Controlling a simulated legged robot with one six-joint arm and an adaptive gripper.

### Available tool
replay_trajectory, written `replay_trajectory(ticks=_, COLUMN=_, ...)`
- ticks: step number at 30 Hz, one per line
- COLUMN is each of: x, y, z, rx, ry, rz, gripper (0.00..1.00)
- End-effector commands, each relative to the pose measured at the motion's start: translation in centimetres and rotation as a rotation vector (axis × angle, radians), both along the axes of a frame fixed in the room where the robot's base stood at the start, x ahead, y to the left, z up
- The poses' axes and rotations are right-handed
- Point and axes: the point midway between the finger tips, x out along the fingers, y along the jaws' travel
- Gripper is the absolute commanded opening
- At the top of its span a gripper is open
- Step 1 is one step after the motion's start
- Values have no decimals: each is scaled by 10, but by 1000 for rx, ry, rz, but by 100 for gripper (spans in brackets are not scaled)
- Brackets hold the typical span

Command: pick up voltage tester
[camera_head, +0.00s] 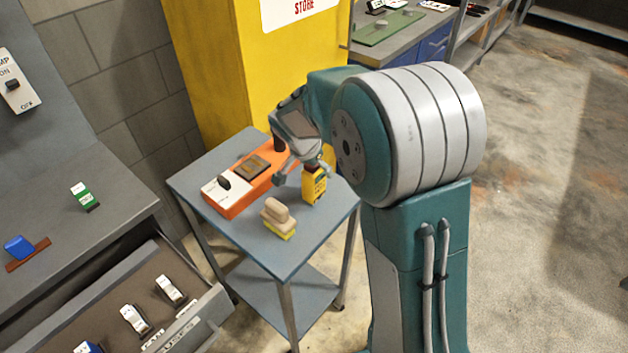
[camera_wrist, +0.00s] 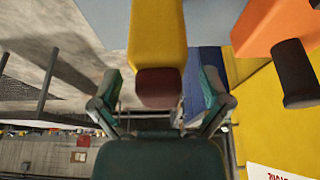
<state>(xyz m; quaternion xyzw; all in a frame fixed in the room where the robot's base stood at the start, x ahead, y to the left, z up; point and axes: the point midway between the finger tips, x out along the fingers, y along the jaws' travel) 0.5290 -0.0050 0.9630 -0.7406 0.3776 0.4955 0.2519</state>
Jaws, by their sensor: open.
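The voltage tester (camera_head: 314,187) is a small yellow device with a dark top, standing upright on the grey-blue side table (camera_head: 205,178). In the wrist view, the yellow tester (camera_wrist: 158,35) shows its dark red end towards me, in line with the space between my fingers. My gripper (camera_head: 303,171) is open at the top of the tester, its fingers spread to either side. In the wrist view, my gripper (camera_wrist: 160,92) has a visible gap on both sides of the tester. I cannot tell whether any finger touches it.
An orange box (camera_head: 236,201) with a black switch lies beside the tester. A beige-handled block with a yellow-green base (camera_head: 278,219) stands in front. A yellow cabinet (camera_head: 225,70) is behind the table. A grey console with an open drawer (camera_head: 210,308) is at left.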

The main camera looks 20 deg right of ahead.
Motion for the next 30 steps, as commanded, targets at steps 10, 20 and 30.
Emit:
replay_trajectory(ticks=10, x=0, y=0, z=0, rx=0, ry=0, rz=0, gripper=12)
replay_trajectory(ticks=20, x=0, y=0, z=0, rx=0, ry=1, rz=0, gripper=0)
replay_trajectory(ticks=30, x=1, y=0, z=29, rx=1, ry=-5, rz=-1, gripper=0)
